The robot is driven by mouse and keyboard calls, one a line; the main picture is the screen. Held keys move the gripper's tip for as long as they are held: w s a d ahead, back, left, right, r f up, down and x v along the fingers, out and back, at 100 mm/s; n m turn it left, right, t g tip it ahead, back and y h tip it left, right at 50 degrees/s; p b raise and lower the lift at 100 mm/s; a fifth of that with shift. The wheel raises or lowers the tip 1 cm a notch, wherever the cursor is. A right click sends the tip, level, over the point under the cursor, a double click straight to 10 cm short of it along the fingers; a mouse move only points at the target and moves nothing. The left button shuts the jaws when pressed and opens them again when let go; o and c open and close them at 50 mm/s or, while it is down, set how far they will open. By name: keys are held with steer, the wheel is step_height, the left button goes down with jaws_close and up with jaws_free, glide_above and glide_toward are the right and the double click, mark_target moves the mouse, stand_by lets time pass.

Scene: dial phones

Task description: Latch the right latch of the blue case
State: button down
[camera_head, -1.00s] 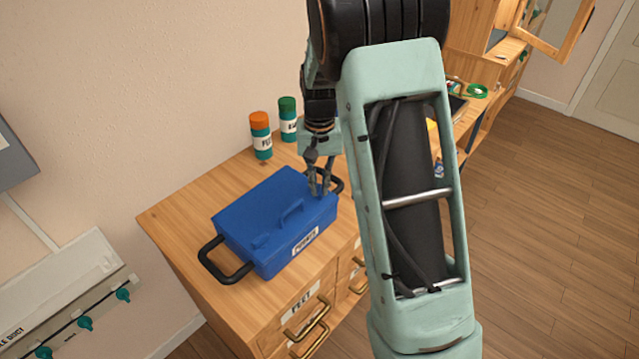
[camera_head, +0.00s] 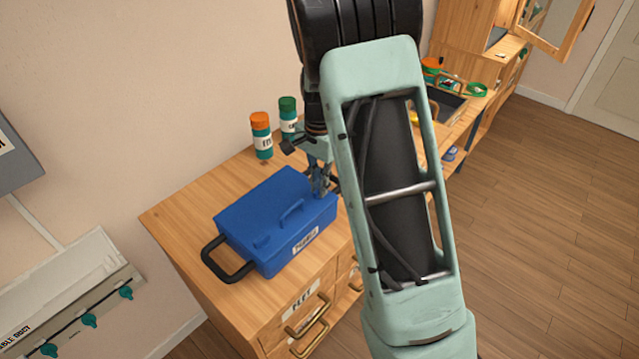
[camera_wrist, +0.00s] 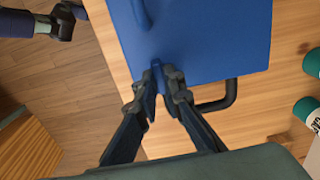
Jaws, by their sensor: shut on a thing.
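The blue case (camera_head: 265,222) stands shut on the wooden cabinet top, with a label on its front and a black loop handle (camera_head: 222,262) at its left end. In the wrist view the blue case (camera_wrist: 205,40) fills the upper middle. My gripper (camera_head: 320,192) is at the case's right end. In the wrist view my gripper's fingertips (camera_wrist: 162,78) are closed together at the case's edge, on a small blue piece that I take to be the right latch (camera_wrist: 157,64). The fingers hide most of this piece. The black handle (camera_wrist: 222,98) at this end lies beside the fingers.
An orange-capped bottle (camera_head: 261,135) and a green-capped bottle (camera_head: 288,117) stand behind the case. Drawers with brass handles (camera_head: 309,338) are below the top. A further workbench (camera_head: 470,110) lies beyond my arm. Cabinet top left of the case is clear.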

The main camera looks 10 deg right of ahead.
stand_by(0.4)
steer(key=c, duration=2)
jaws_free()
steer(key=shift+c, duration=0.2)
steer(key=shift+r, duration=0.1)
step_height(320, 180, up, 12)
